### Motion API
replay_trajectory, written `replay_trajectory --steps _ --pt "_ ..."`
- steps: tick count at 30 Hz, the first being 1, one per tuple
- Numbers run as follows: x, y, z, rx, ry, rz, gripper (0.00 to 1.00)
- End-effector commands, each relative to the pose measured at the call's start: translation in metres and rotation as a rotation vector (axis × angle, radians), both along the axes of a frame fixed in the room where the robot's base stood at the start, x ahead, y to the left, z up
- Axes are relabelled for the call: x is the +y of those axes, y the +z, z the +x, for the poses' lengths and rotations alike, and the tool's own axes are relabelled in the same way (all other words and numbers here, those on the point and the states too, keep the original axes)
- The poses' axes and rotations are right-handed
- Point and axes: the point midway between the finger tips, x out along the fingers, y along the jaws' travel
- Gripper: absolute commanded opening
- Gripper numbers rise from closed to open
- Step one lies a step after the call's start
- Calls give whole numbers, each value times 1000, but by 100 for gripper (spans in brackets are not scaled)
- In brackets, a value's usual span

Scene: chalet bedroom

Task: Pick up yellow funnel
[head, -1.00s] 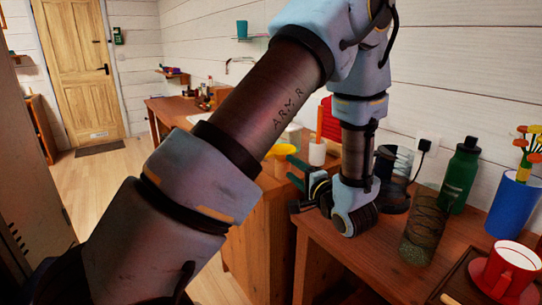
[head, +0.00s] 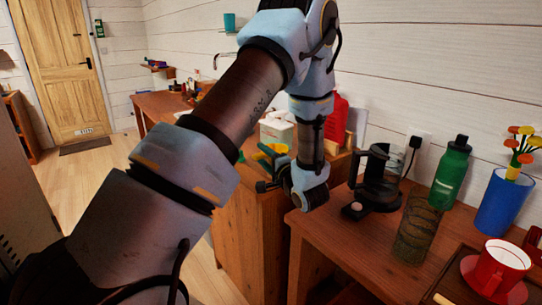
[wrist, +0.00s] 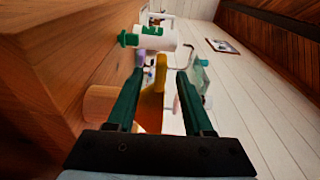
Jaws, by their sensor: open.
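The yellow funnel (head: 278,148) is on the wooden counter beyond the near table in the head view, mostly hidden behind my arm and gripper. In the wrist view, a yellow-orange shape that looks like the funnel (wrist: 160,76) shows between my fingers. My gripper (wrist: 159,78) is open, with one green finger on each side of that shape. In the head view my gripper (head: 266,160) is at the counter, right by the funnel. I cannot tell whether a finger touches it.
A red container (head: 337,117) and a white box (head: 277,130) stand behind my gripper. On the near table are a dark appliance (head: 378,180), a patterned glass (head: 417,232), a green bottle (head: 450,172), a blue vase (head: 502,203) and a red cup (head: 500,268). Open floor lies left.

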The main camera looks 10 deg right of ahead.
Motion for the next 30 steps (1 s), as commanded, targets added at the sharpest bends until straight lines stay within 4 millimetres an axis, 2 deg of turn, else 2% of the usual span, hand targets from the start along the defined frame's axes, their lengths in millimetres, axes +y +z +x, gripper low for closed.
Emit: replay_trajectory --steps 3,11,24,30 --pt "3 0 10 1 0 0 52" --pt "3 0 11 0 -1 0 50" --pt "3 0 11 0 -1 0 1" --pt "3 0 11 0 -1 0 0"
